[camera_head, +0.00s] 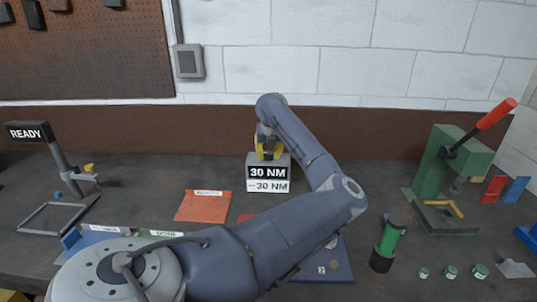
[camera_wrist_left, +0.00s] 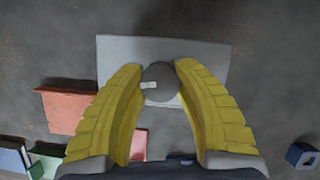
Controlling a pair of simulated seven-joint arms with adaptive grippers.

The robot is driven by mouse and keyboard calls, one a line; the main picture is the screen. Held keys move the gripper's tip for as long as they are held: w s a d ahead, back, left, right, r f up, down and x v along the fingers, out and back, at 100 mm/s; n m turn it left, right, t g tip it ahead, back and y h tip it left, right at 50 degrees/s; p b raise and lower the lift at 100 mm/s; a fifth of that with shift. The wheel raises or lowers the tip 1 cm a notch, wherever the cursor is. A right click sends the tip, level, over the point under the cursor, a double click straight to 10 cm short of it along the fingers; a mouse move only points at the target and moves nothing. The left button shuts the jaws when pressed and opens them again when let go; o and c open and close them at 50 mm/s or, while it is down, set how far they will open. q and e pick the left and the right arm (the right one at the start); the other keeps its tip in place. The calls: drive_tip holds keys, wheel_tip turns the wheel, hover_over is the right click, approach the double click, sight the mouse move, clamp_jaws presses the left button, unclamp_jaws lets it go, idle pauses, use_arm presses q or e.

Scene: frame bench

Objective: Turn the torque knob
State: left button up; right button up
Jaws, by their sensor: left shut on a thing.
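The torque box (camera_head: 269,185) stands on the bench below the back wall. Its dark upper panel reads 30 NM, and the lighter strip below also shows 30 NM. My left gripper (camera_head: 268,152) points down at the top of this box, its yellow fingers partly hidden by my arm. In the left wrist view, the round grey torque knob (camera_wrist_left: 161,78) sits on the pale box top (camera_wrist_left: 210,60) with a white pointer mark toward the left. The yellow fingers (camera_wrist_left: 160,75) are shut on the knob from both sides. My right gripper is not in view.
A READY sign stand (camera_head: 62,160) is at the left. An orange-red mat (camera_head: 203,206) lies left of the box. A green press (camera_head: 440,165) with a red-handled lever stands right. A green-and-black cylinder (camera_head: 388,243) stands nearer.

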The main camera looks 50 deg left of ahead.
use_arm(q)
drive_tip(key=shift+a+r, duration=0.1)
drive_tip(key=shift+r, duration=0.05)
drive_tip(key=o, duration=1.3)
drive_tip(key=v, duration=1.1)
drive_tip(key=shift+r, duration=0.4)
